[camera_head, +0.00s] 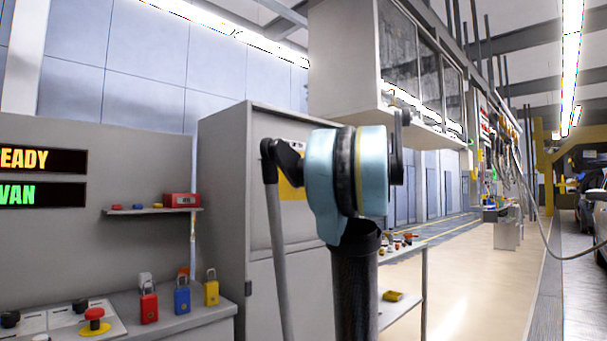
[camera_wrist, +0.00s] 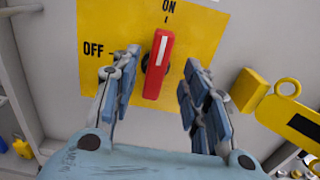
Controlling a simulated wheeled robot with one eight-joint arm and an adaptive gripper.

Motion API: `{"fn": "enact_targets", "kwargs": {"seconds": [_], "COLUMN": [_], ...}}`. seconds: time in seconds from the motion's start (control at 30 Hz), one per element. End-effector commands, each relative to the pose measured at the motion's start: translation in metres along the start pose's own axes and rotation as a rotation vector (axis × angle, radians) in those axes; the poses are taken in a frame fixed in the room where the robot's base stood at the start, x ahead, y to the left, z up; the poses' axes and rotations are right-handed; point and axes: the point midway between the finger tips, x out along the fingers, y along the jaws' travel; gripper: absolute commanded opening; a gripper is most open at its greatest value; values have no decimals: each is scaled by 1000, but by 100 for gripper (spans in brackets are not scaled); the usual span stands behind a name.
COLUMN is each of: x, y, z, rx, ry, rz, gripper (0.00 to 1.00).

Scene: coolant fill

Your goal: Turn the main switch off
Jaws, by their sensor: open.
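The main switch is a red handle (camera_wrist: 158,64) with a white stripe, on a yellow plate (camera_wrist: 205,32) marked ON at the top and OFF at the left. The handle stands nearly upright, its upper end toward ON. My gripper (camera_wrist: 163,66) is open, with one finger on each side of the handle and gaps between. I cannot tell how far the fingertips are from the plate. In the head view only a bit of the yellow plate (camera_head: 291,190) shows on the grey cabinet (camera_head: 222,190); my arm hides the handle and fingers.
A yellow piece with a ring and black panel (camera_wrist: 285,112) is right of the plate. Left of the cabinet, a bench holds red (camera_head: 148,304), blue (camera_head: 182,297) and yellow (camera_head: 211,291) padlocks and a red push button (camera_head: 94,318). A low shelf table (camera_head: 424,290) stands right.

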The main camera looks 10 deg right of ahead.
Motion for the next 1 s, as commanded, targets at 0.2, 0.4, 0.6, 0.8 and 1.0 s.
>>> {"fn": "enact_targets", "kwargs": {"seconds": [0.2,0.4,0.6,0.8,1.0], "x": [32,55,65,66,66], "y": [1,1,1,0,0], "z": [0,0,0,0,0], "rx": [0,0,0,0,0], "ry": [0,0,0,0,0], "rz": [4,2,2,1,1], "gripper": [42,42,42,42,17]}}
